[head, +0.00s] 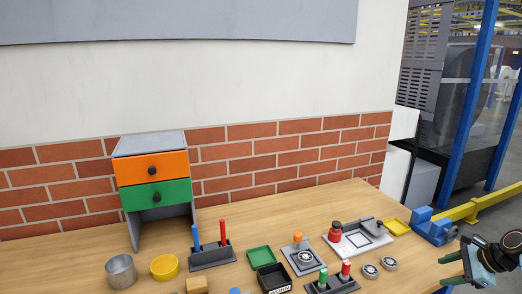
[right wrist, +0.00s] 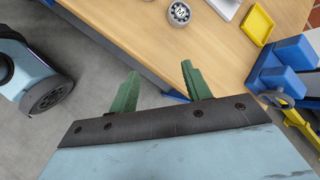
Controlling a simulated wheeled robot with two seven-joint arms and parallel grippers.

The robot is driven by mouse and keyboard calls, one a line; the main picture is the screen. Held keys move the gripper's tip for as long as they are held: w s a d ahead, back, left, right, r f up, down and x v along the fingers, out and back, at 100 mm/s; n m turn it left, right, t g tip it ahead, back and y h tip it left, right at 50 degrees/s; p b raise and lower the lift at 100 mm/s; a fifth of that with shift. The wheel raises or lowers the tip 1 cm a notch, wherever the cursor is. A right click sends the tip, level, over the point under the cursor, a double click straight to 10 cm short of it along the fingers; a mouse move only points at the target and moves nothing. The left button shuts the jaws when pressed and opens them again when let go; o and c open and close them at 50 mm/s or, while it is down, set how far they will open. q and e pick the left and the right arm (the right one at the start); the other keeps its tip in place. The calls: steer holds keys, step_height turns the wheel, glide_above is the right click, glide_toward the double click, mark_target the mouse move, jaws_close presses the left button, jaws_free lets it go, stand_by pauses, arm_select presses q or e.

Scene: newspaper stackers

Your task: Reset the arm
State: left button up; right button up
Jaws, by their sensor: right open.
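My right gripper (head: 450,270) is at the lower right of the head view, just off the right edge of the wooden table (head: 215,225). In the right wrist view its two green fingers (right wrist: 160,90) stand apart with nothing between them. The gripper is open and empty, and the table's edge lies beyond the fingertips. My left gripper is in neither view.
A blue vise (head: 432,228) and a yellow tray (head: 396,227) stand at the table's right end. Bearings (head: 389,263), a black bin (head: 274,278), holders with coloured pegs (head: 212,255), cups and a drawer unit (head: 153,170) occupy the table. A yellow rail (head: 485,205) runs behind right.

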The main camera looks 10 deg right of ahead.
steer(key=s+d+f+n+g+h, duration=0.5)
steer(key=s+d+f+n+h, duration=0.25)
steer(key=s+d+f, duration=0.6)
steer(key=s+d+f+n+h, duration=0.2)
steer(key=s+d+n+h, duration=0.1)
steer(key=s+n, duration=0.7)
steer(key=s+d+f+n+h, duration=0.2)
steer(key=s+d+n, duration=0.1)
steer(key=s+n, duration=0.75)
steer(key=s+a+f+y, duration=0.2)
steer(key=s+a+f, duration=0.1)
steer(key=a+f, duration=0.85)
steer(key=s+a+f+y, duration=0.3)
steer(key=a+f, duration=0.5)
steer(key=a, duration=0.6)
steer(key=s+a+f+m+y, duration=0.15)
steer(key=a+f, duration=0.25)
steer(key=a, duration=1.3)
steer(key=s+a+f+y, duration=0.1)
steer(key=a+f+y, duration=0.2)
steer(key=a, duration=1.4)
arm_select(q)
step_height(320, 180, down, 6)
steer(key=b, duration=0.6)
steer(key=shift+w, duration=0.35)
arm_select(e)
step_height(320, 180, down, 6)
steer(key=d+g, duration=0.1)
steer(key=d, duration=0.1)
steer(key=shift+d, duration=0.1)
